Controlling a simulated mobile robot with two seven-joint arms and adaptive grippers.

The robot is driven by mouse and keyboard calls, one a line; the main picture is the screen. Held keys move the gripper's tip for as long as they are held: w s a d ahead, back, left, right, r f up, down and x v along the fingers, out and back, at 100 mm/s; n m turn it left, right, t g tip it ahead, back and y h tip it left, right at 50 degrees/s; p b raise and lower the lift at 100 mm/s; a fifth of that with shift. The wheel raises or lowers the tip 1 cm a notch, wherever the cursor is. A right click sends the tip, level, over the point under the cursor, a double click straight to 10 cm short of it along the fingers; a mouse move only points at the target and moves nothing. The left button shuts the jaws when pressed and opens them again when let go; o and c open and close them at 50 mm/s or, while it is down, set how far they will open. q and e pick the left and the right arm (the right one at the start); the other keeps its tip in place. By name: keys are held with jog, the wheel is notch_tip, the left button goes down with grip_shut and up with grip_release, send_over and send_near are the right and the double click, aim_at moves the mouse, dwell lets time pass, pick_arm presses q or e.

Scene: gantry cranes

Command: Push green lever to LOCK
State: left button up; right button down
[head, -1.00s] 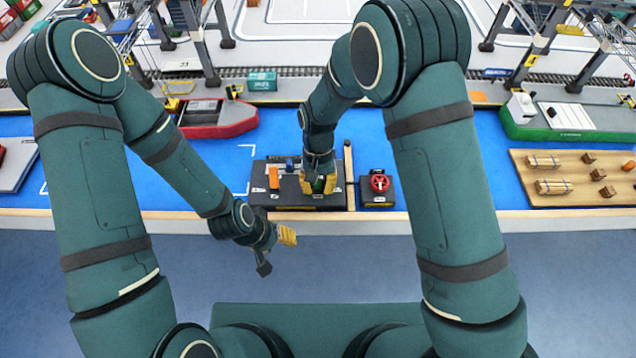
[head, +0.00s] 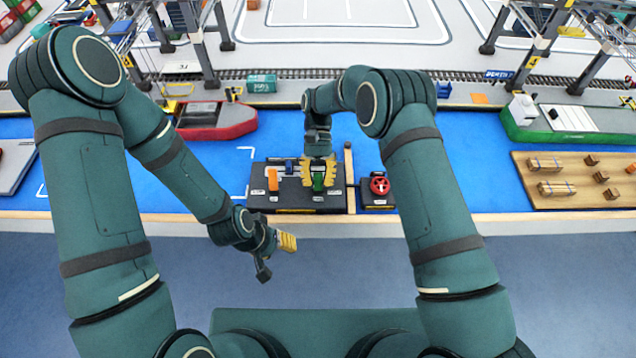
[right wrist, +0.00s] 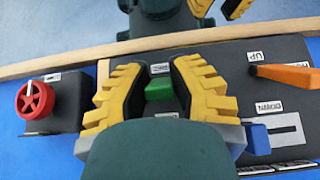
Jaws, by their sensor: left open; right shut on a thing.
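The green lever (head: 318,181) stands on the dark control panel (head: 290,203) at the front edge of the blue table. My right gripper (head: 319,176) is on the panel's far side, its yellow fingers shut on the green lever from both sides. In the right wrist view, the lever's green top (right wrist: 160,90) shows between the two fingers; its lower part is hidden. I cannot read a LOCK label. My left gripper (head: 276,254) is open and empty, in front of the table edge and away from the panel.
An orange lever (head: 273,179) and a blue part (head: 290,165) are on the same panel, left of the green lever. A red wheel knob (head: 380,185) sits on a small box to the right. A wooden post (head: 348,165) stands between them.

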aim_at(318, 173)
jog(key=shift+f, duration=0.1)
dwell(0.4)
jog(key=c, duration=0.8)
grip_release()
jog(key=shift+v, duration=3.8)
